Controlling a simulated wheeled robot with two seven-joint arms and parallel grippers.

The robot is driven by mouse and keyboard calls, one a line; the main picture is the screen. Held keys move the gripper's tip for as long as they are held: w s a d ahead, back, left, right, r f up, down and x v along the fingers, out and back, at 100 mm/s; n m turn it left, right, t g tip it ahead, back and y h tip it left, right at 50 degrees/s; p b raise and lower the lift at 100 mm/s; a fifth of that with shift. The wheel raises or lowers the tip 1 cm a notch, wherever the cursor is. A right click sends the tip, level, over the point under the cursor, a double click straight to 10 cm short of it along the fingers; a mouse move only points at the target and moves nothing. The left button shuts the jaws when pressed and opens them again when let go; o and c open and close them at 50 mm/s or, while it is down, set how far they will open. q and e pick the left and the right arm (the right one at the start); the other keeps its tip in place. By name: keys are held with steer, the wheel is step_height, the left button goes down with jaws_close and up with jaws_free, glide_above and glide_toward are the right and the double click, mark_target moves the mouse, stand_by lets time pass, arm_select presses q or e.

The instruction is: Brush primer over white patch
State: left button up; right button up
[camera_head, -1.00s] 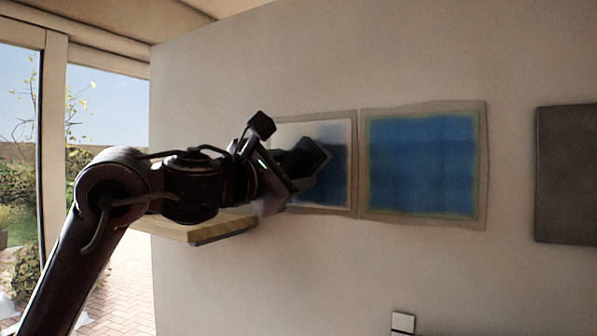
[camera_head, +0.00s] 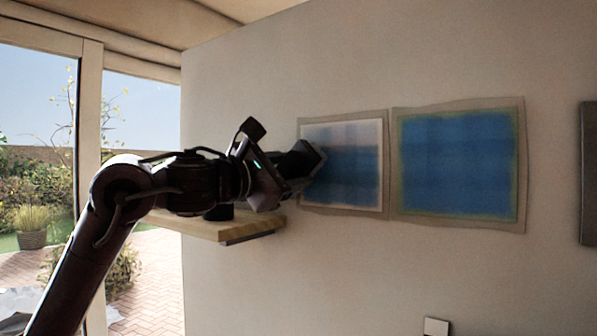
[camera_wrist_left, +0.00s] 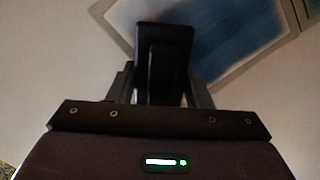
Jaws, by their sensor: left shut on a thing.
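The patch (camera_head: 350,139) is the left of two framed squares on the wall. Blue primer covers much of it, paler and greyer along the top and left, with a thin pale border. My left gripper (camera_head: 298,170) is at its left edge, shut on a dark brush, which also shows as a black block between the fingers in the left wrist view (camera_wrist_left: 163,62). The brush's working end is hidden, so I cannot tell whether it touches the wall. The patch shows beyond the brush in the wrist view (camera_wrist_left: 225,38). My right gripper is out of view.
A fully blue square (camera_head: 458,165) hangs right of the patch. A dark panel (camera_head: 589,172) is at the far right. A wooden shelf (camera_head: 250,222) juts out below my left arm, with a dark object (camera_head: 218,212) on it. A window stands at left.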

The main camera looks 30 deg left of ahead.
arm_select(q)
steer(key=shift+d+r+p, duration=0.15)
steer(key=shift+r+p, duration=0.95)
steer(key=shift+r, duration=0.05)
steer(key=shift+d+p, duration=0.3)
steer(key=shift+d, duration=0.3)
steer(key=shift+s+d+f, duration=0.1)
steer(key=shift+s+d, duration=0.05)
steer(key=shift+d, duration=1.35)
steer(key=shift+s+d, duration=0.1)
steer(key=shift+d, duration=1.4)
steer(key=shift+s+d, duration=0.15)
steer(key=shift+d, duration=1.25)
steer(key=shift+s+d, duration=0.1)
steer(key=shift+d, duration=1.85)
steer(key=shift+r, duration=0.35)
steer(key=shift+a+r, duration=0.15)
steer(key=shift+r, duration=0.5)
steer(key=shift+a, duration=0.55)
steer(key=shift+w+a+b, duration=0.1)
steer(key=shift+a+b, duration=0.2)
steer(key=shift+a, duration=1)
steer(key=shift+w+a, duration=0.1)
steer(key=shift+a, duration=0.8)
steer(key=shift+w+a, duration=0.15)
steer(key=shift+a, duration=1.6)
steer(key=shift+w+a, duration=0.2)
steer(key=shift+a, duration=2.3)
